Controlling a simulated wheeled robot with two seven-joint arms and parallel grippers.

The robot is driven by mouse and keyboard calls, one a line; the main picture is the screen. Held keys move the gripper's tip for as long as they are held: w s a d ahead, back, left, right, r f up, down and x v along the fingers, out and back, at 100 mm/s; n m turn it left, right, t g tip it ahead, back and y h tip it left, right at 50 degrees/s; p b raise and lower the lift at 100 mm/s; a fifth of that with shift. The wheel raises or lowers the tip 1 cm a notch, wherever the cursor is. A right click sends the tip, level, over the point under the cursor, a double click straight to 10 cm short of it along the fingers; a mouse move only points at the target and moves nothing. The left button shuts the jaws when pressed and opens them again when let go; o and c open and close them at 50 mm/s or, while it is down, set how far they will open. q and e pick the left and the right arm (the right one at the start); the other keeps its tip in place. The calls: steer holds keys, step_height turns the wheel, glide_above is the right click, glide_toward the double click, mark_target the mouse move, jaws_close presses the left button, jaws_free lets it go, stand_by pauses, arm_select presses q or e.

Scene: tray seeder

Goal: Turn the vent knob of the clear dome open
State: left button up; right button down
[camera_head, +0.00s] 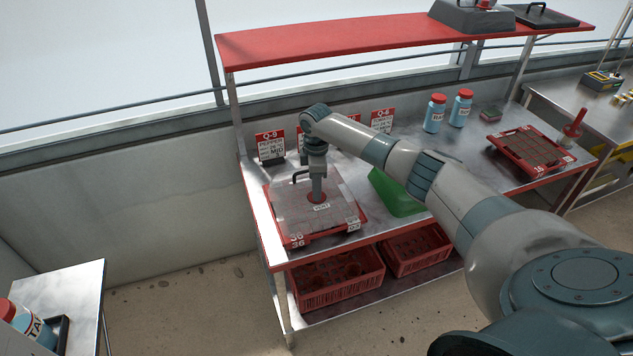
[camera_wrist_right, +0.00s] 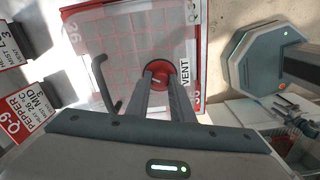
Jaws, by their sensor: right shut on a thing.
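The clear dome (camera_head: 288,208) sits over a red tray (camera_head: 352,207) at the left end of the metal bench. Its red vent knob (camera_wrist_right: 161,74) is on the dome's top, beside the VENT label (camera_wrist_right: 186,77). The knob also shows in the head view (camera_head: 309,197), partly hidden by the fingers. My right gripper (camera_head: 317,194) points down from above and is shut on the knob; its two fingers (camera_wrist_right: 162,82) lie across it in the wrist view. A black handle (camera_wrist_right: 103,85) stands on the dome beside the fingers. My left gripper is not in view.
A green object (camera_head: 395,194) stands right of the dome, under my right arm. Sign cards (camera_head: 270,147) and blue bottles (camera_head: 434,114) stand along the back. A red shelf (camera_head: 400,42) runs above. Red crates (camera_head: 340,284) sit below; another tray (camera_head: 530,150) is at the right.

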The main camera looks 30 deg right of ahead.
steer(key=m+p, duration=0.1)
steer(key=m, duration=0.1)
steer(key=m+p, duration=0.1)
steer(key=shift+r+m+p, duration=0.2)
steer(key=shift+m+p, duration=0.2)
steer(key=m+p, duration=0.2)
steer(key=m, duration=0.1)
steer(key=shift+m, duration=0.3)
steer(key=shift+f+m+p, duration=0.1)
steer(key=shift+m+p, duration=0.8)
steer(key=shift+m, duration=0.3)
steer(key=shift+f+m+p, duration=0.1)
steer(key=shift+m+p, duration=0.2)
steer(key=shift+m, duration=0.7)
steer(key=c, duration=1.5)
jaws_free()
steer(key=shift+c, duration=0.2)
